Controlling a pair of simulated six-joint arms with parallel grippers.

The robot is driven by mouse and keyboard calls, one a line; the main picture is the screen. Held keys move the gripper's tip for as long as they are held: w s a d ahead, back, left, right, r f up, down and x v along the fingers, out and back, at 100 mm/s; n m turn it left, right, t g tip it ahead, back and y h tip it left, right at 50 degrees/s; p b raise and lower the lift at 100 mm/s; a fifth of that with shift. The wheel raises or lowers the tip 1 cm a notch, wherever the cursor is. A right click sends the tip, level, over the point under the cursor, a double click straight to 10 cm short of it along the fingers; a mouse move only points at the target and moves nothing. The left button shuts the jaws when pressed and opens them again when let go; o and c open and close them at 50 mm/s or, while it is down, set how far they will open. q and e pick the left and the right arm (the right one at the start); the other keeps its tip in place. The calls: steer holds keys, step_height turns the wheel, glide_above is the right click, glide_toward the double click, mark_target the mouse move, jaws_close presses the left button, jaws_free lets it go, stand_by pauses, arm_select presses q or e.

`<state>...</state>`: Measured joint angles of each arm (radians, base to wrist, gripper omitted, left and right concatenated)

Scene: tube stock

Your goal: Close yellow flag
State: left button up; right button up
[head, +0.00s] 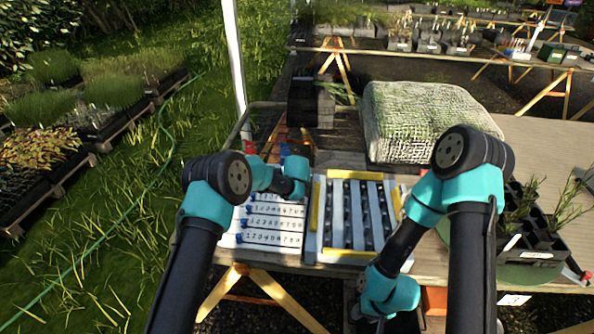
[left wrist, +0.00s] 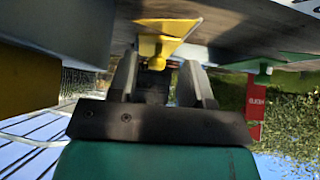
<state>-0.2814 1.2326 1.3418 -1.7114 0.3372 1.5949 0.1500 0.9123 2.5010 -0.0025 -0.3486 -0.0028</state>
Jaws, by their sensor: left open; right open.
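In the left wrist view, a yellow flag (left wrist: 162,28) with a small round yellow knob hangs at the edge of a grey-brown surface. My left gripper (left wrist: 160,78) is open, and its two dark fingers point towards the knob, one on each side. I cannot tell whether they touch it. In the head view the left gripper is mostly hidden beyond its own wrist, and I cannot make out the yellow flag. My right gripper (head: 368,312) is low at the front edge of the bench, away from the flag, with its fingers dark and hard to see.
A red plate (left wrist: 255,118) with white lettering hangs below a green knob to the right in the left wrist view. In the head view, a numbered white board (head: 268,225) and a tray with yellow bars (head: 350,252) lie on the bench. A wrapped bale (head: 425,115) stands behind; potted seedlings (head: 540,225) stand right.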

arm_select(q)
steer(key=v, duration=1.5)
steer(key=shift+w, duration=0.2)
steer(key=shift+r, duration=0.1)
steer(key=s+a+f+n+g, duration=0.1)
steer(key=s+a+f+g, duration=0.1)
steer(key=s+a+f, duration=0.6)
steer(key=s+a+f+n+g+h, duration=0.1)
steer(key=s+a+f, duration=0.7)
steer(key=s, duration=1)
steer(key=s+a+f+n+g+h, duration=0.1)
steer(key=s+a+f+g, duration=0.2)
steer(key=s+a+f, duration=0.5)
steer(key=s+a, duration=0.3)
steer(key=s, duration=0.3)
steer(key=shift+n+g, duration=0.4)
steer(key=shift+d+f, duration=0.1)
steer(key=shift+d, duration=0.05)
